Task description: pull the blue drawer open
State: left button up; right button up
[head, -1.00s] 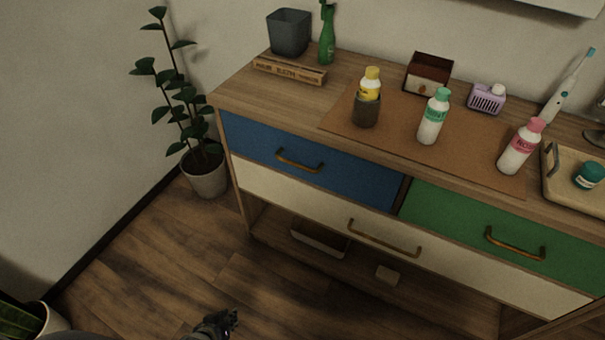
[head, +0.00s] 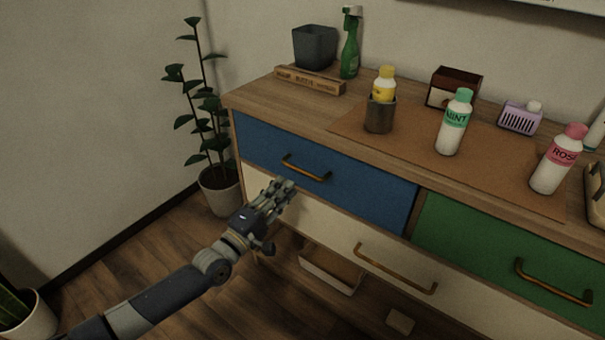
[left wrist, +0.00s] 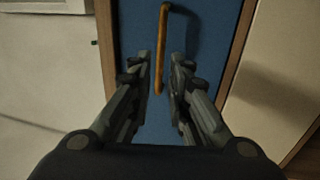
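The blue drawer (head: 365,188) is shut, flush in the upper left of the wooden cabinet. My left gripper (head: 285,188) is in front of the drawer, just below and left of the handle in the picture. In the left wrist view the left gripper (left wrist: 162,56) is open, its two fingers apart, with the handle (left wrist: 161,40) showing between them and blue drawer front (left wrist: 205,35) behind. It holds nothing; contact with the handle cannot be made out. My right gripper is not in view.
A green drawer (head: 480,238) is to the right and a cream drawer (head: 330,227) below. Bottles, including a mint one (head: 455,125), and a grey bin (head: 315,47) stand on the cabinet top. A potted plant (head: 218,190) stands left of the cabinet.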

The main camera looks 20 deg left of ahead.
aim_at(301, 169)
pick_arm(q)
jog(key=b+x, duration=0.1)
jog(key=x, duration=0.7)
jog(key=shift+w, duration=0.1)
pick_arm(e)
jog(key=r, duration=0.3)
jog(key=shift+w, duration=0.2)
pick_arm(q)
grip_shut()
